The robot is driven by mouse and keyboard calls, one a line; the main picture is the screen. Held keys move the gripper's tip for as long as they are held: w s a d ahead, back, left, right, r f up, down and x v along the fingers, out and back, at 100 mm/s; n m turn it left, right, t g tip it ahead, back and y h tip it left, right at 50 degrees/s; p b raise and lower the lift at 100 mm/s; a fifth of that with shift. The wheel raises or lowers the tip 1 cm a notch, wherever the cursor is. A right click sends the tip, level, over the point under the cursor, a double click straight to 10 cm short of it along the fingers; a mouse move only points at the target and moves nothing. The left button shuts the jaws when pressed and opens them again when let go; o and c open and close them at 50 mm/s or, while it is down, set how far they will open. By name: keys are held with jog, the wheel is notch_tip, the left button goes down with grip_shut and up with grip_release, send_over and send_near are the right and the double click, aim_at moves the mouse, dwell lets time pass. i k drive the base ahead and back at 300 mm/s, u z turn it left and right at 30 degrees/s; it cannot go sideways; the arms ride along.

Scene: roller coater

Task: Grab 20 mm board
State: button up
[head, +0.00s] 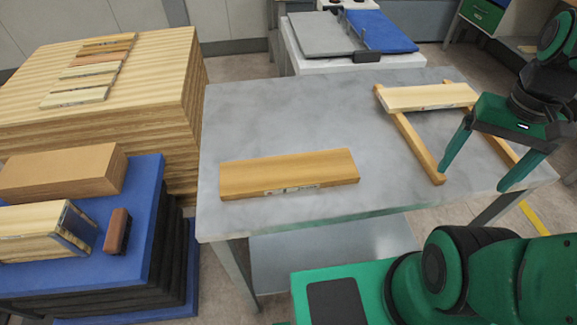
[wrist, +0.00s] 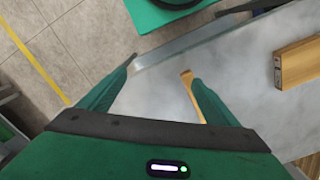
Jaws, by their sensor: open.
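Two boards on the grey table (head: 300,120) could be the 20 mm board; their label text is too small to read. A thick yellow-brown board (head: 288,174) lies flat at the front left of the tabletop, with a label on its front edge. Its end (wrist: 298,62) shows at the right of the wrist view. A paler, thinner board (head: 427,97) lies across two wooden rails at the back right. My gripper (head: 472,180) is open and empty at the table's right side, pointing down near the rails. In the wrist view its fingers (wrist: 160,71) are apart, with a rail end beside one finger.
The left rail (head: 412,135) runs towards the table front. At left, a wooden stack (head: 150,75) carries several thin strips, and a blue-topped stand (head: 125,265) holds blocks. A grey and blue device (head: 325,35) stands behind the table. The tabletop's middle is clear.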

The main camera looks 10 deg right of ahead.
aim_at(255, 178)
jog(key=u, duration=0.7)
jog(key=k, duration=1.15)
jog(key=z, duration=0.1)
jog(key=i, duration=0.5)
jog(key=u, duration=0.05)
